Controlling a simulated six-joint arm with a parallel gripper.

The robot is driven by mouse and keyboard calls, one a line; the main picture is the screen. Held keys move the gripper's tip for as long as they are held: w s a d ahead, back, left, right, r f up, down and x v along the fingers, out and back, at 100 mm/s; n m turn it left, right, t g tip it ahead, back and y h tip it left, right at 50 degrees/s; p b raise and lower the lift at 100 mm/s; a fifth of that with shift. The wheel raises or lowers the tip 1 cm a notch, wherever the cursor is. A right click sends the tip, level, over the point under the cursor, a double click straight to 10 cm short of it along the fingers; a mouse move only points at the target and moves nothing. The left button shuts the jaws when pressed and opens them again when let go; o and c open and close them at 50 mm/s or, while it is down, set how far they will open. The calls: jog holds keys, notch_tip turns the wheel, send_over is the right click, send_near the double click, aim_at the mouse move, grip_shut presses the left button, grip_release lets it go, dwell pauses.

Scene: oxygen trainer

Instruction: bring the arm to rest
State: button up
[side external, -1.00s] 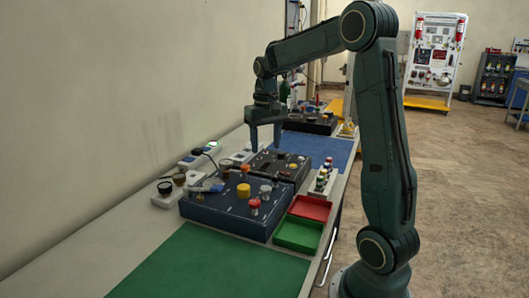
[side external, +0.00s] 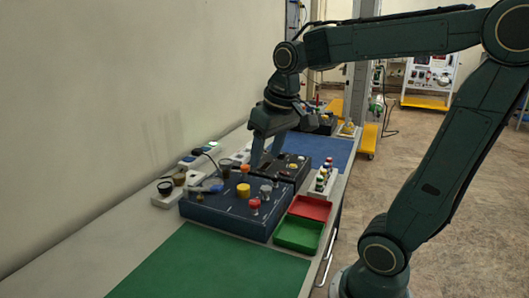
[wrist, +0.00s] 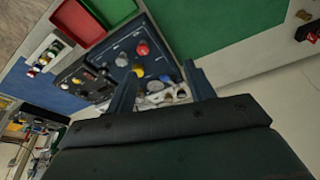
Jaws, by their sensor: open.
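My gripper (side external: 268,158) is above the far dark panel box (side external: 290,162) on the bench in the side view, tilted, with its fingers pointing down. In the wrist view my gripper (wrist: 160,85) shows two dark fingers set apart with nothing between them. My arm reaches over the bench from the right. The near blue-black panel box (side external: 225,213) with a yellow knob (side external: 243,190) and a red knob (side external: 254,205) stands in front of it. I cannot tell exactly how high the fingertips are above the far box.
A red tray (side external: 310,207) and a green tray (side external: 299,233) lie right of the near box. A green mat (side external: 210,265) is clear in front, and a blue mat (side external: 330,150) lies behind. White sockets (side external: 198,158) line the wall side. A rack with small knobs (side external: 323,180) stands at the right.

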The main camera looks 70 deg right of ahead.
jog(key=s+a+f+n+t, duration=0.2)
jog(key=s+a+n, duration=0.1)
jog(key=s+a, duration=0.4)
jog(key=shift+s+f+t+y, duration=0.15)
jog(key=shift+s+t+y, duration=0.2)
jog(key=shift+s, duration=0.45)
